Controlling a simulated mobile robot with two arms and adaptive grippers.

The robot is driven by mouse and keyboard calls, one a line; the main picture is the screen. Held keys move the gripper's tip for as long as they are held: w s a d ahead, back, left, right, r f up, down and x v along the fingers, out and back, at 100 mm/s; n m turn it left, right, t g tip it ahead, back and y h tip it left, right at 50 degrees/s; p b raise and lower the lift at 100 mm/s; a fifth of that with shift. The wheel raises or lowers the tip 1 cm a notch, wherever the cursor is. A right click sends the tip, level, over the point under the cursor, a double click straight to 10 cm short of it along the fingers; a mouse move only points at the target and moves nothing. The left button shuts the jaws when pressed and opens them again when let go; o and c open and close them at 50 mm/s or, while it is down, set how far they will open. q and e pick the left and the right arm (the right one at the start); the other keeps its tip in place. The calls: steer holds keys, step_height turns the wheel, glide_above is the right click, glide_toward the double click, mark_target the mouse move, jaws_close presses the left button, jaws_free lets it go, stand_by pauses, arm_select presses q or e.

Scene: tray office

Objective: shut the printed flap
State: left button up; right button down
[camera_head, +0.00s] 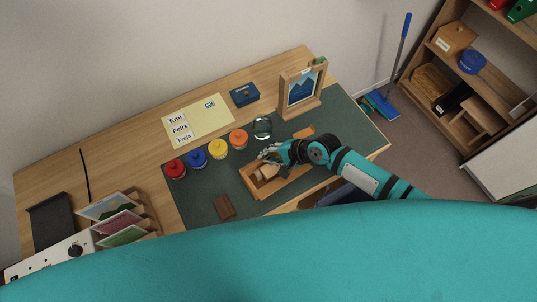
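A wooden frame (282,103) stands upright at the back right of the desk and holds a blue mountain print (301,90). This print may be the printed flap; I cannot tell whether it is open or shut. A small green piece (319,61) shows at the frame's top right corner. My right gripper (266,155) is over the left part of a wooden tray (250,184), in front of the frame and apart from it. Its fingers are too small to tell open from shut. My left gripper is not in view.
A pale block (268,172) lies in the tray. Red (176,169), blue (197,159), yellow (218,149) and orange (238,139) jars line up left of it, near a glass dish (262,128). A brown block (224,207) lies on the green mat (192,205). A card rack (152,222) stands left.

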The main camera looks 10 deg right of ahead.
steer(key=f+t+b, duration=0.1)
steer(key=b, duration=0.1)
steer(key=s+t+y+b, duration=0.1)
steer(key=b, duration=0.2)
steer(key=shift+d+f+n+t, duration=0.15)
steer(key=shift+f+n+t, duration=0.15)
steer(key=shift+f+n, duration=0.1)
steer(key=shift+r+y+b, duration=0.2)
steer(key=shift+y+b, duration=0.2)
steer(key=shift+b, duration=0.1)
steer(key=shift+r, duration=0.1)
steer(key=c, duration=2)
jaws_free()
steer(key=o, duration=0.5)
steer(key=shift+c, duration=0.2)
steer(key=shift+r, duration=0.1)
steer(key=v, duration=1.2)
steer(key=shift+s, duration=0.2)
